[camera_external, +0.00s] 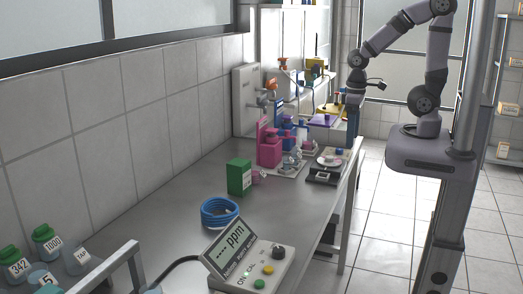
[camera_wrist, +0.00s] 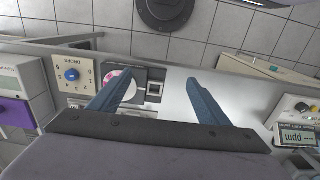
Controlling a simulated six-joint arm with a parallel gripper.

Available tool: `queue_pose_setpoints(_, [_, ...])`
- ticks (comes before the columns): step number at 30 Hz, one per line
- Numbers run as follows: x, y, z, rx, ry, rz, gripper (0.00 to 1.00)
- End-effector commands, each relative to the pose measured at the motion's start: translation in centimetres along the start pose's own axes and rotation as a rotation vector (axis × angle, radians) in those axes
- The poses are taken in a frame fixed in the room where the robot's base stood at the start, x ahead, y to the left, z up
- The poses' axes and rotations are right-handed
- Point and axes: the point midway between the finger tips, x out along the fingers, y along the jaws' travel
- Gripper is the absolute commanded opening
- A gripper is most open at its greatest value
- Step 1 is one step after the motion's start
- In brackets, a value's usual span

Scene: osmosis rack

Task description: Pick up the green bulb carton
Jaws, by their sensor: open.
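The green bulb carton (camera_external: 239,177) stands upright on the grey metal bench, in front of the pink apparatus and behind the blue coiled tube. I cannot make it out in the wrist view. My gripper (camera_external: 353,120) is at the far right edge of the bench, well away from the carton. In the wrist view my gripper's two blue fingers (camera_wrist: 160,88) are spread apart with nothing between them.
The coiled blue tube (camera_external: 220,212) and a ppm meter (camera_external: 250,262) lie nearer the camera. A pink apparatus (camera_external: 270,147) and a dark scale (camera_external: 327,166) stand beyond the carton. Green-capped bottles (camera_external: 46,240) are at the lower left. Bare bench (camera_external: 165,215) lies left of the carton.

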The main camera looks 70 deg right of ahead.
Motion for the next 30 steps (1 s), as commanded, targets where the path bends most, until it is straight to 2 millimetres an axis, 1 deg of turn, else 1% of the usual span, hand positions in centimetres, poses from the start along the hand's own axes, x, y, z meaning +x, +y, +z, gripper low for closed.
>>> queue_pose_setpoints(1, [-0.9,0.0,-0.2,0.0,0.008,0.0,0.7])
queue_pose_setpoints(6, [-3.5,0.0,-0.1,0.0,0.007,0.0,0.7])
queue_pose_setpoints(8, [-2.7,-0.7,-1.0,-0.015,0.032,-0.014,0.7])
queue_pose_setpoints(14, [-1.3,-3.5,-5.1,-0.056,0.164,-0.067,0.7])
queue_pose_setpoints(17, [-0.6,-5.3,-7.7,-0.078,0.248,-0.098,0.7])
queue_pose_setpoints(20, [0.0,-7.6,-10.7,-0.099,0.355,-0.133,0.7])
queue_pose_setpoints(23, [0.6,-10.4,-14.3,-0.118,0.488,-0.17,0.7])
queue_pose_setpoints(24, [0.7,-11.6,-15.8,-0.123,0.549,-0.184,0.7])
queue_pose_setpoints(27, [0.7,-14.4,-19.5,-0.123,0.709,-0.208,0.7])
queue_pose_setpoints(30, [0.3,-16.6,-22.5,-0.11,0.866,-0.214,0.7])
